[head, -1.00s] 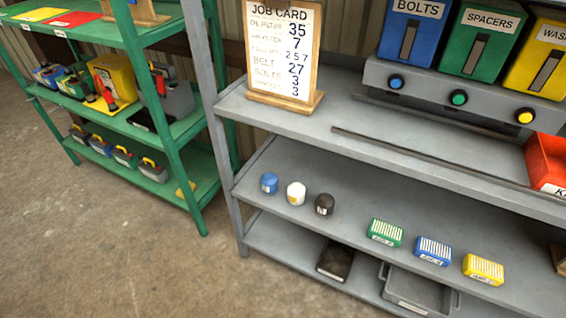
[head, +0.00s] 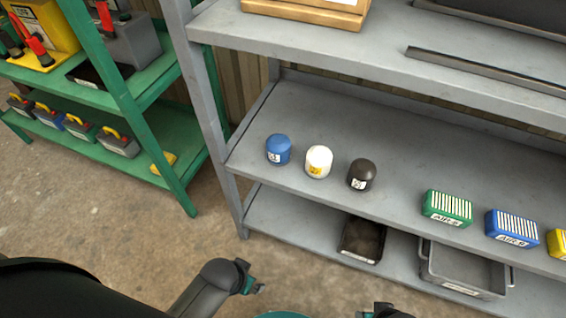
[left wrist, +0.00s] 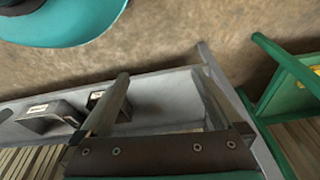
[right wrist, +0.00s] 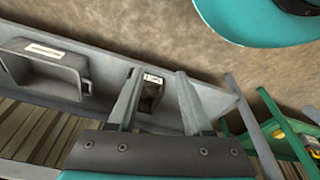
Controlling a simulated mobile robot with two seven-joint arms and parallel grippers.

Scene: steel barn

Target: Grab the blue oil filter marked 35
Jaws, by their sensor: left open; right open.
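The blue oil filter (head: 278,150) stands upright on the middle grey shelf, near its left end. Its small white label is too small to read. A white filter (head: 319,161) and a dark filter (head: 360,174) stand to its right, apart from it. My left gripper (head: 252,279) is low in front of the shelves, below the blue filter, empty; its open fingers show in the left wrist view (left wrist: 165,80). My right gripper (head: 378,309) shows only in part at the bottom edge; in the right wrist view (right wrist: 160,72) its fingers are apart and empty.
The grey rack's upper shelf (head: 400,62) overhangs the filters. Green, blue and yellow boxes (head: 447,207) stand to the right. The bottom shelf holds a dark box (head: 362,240) and a grey tray (head: 462,270). A green rack (head: 130,110) stands at left. Floor in front is clear.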

